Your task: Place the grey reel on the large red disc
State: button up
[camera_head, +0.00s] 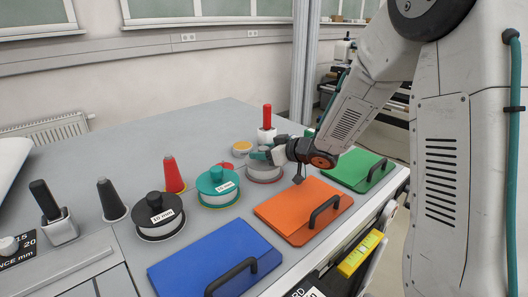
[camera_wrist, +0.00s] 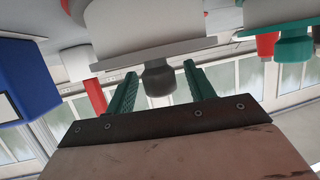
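The grey reel (camera_head: 264,173) stands on the table in the head view, with my gripper (camera_head: 262,155) over its top. In the wrist view its pale body (camera_wrist: 150,35) fills the upper middle, and its dark grey knob (camera_wrist: 159,80) hangs down between my two green fingers (camera_wrist: 160,90). The fingers are apart, with a gap visible on each side of the knob. A red patch (camera_head: 229,165) shows behind the teal reel; it may be the large red disc, but most of it is hidden.
A teal reel (camera_head: 217,187) and a black reel (camera_head: 159,216) stand to the left. A yellow disc (camera_head: 242,146), a red-handled stamp (camera_head: 267,117) and a red cone (camera_head: 173,175) are nearby. Blue (camera_head: 214,262), orange (camera_head: 290,210) and green (camera_head: 352,168) handled panels lie along the front.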

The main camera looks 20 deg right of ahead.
jog(key=shift+r, duration=0.2)
jog(key=s+d+r+m+g+h, duration=0.1)
jog(key=s+d+r+m+h, duration=0.1)
jog(key=s+d+r+h, duration=0.3)
jog(key=s+d+r+m+h, duration=0.1)
jog(key=s+d+m+h, duration=0.1)
jog(key=s+d, duration=0.35)
jog(key=s+d+r+m+g+h, duration=0.1)
jog(key=s+d+r+m+h, duration=0.1)
jog(key=s+r+h, duration=0.35)
jog(key=s+a+f+g+y, duration=0.1)
jog(key=s+a+g, duration=0.3)
jog(key=s, duration=0.8)
jog(key=s+a+f+g+y, duration=0.2)
jog(key=s+a+g+y, duration=0.1)
jog(key=s, duration=1)
jog(key=a+g, duration=0.1)
jog(key=a, duration=0.1)
jog(key=shift+a+f+m+y, duration=0.2)
jog(key=shift+a+m+y, duration=0.1)
jog(key=shift+m+y, duration=0.1)
